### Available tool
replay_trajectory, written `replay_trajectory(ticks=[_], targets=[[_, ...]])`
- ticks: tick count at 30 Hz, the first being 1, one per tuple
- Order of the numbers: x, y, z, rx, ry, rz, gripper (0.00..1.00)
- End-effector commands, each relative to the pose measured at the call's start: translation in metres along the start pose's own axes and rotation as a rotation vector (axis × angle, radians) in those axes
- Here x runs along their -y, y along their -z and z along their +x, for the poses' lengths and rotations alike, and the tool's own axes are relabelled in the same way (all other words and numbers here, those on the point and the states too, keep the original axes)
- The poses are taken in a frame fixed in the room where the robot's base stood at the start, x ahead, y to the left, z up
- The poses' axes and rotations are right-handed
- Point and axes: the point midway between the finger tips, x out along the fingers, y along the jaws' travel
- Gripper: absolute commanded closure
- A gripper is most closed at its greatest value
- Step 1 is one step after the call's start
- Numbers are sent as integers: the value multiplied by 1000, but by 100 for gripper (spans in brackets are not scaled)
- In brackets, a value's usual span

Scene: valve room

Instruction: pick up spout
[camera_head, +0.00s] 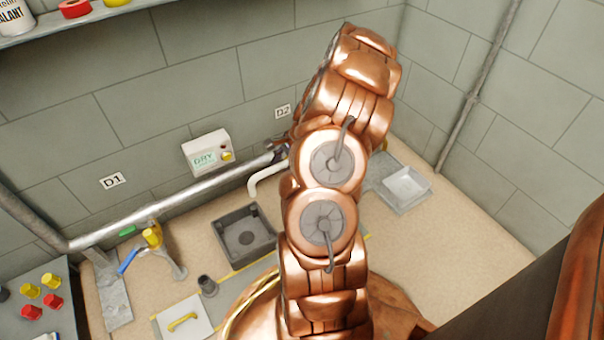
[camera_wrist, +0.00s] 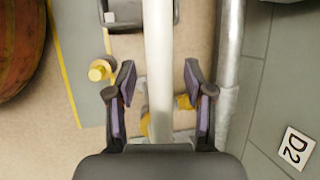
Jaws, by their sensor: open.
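The spout, a pale white tube, shows in the wrist view (camera_wrist: 158,60), running from the top edge down between my fingers. A white curved pipe that looks like it (camera_head: 264,178) shows in the head view, just left of my arm, below the silver wall pipe. My gripper (camera_wrist: 160,85) is open, with one dark, purple-padded finger on each side of the spout. Gaps show between the spout and both fingers. The near end of the spout is unclear close to the palm. In the head view my arm hides most of the gripper.
A silver pipe (camera_head: 180,205) runs along the wall, close to my right finger in the wrist view. A dark square basin (camera_head: 245,238) and a yellow-and-blue tap (camera_head: 150,240) stand left. A grey tray (camera_head: 402,188) is right. Bench is clear at front right.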

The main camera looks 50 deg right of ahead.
Motion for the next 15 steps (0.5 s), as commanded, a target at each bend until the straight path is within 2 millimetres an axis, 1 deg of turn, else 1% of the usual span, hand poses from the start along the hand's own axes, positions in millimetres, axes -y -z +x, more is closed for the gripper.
replay_trajectory(ticks=[4,15], targets=[[0,0,-1,0,0,0,47],[0,0,-1,0,0,-1,86]])
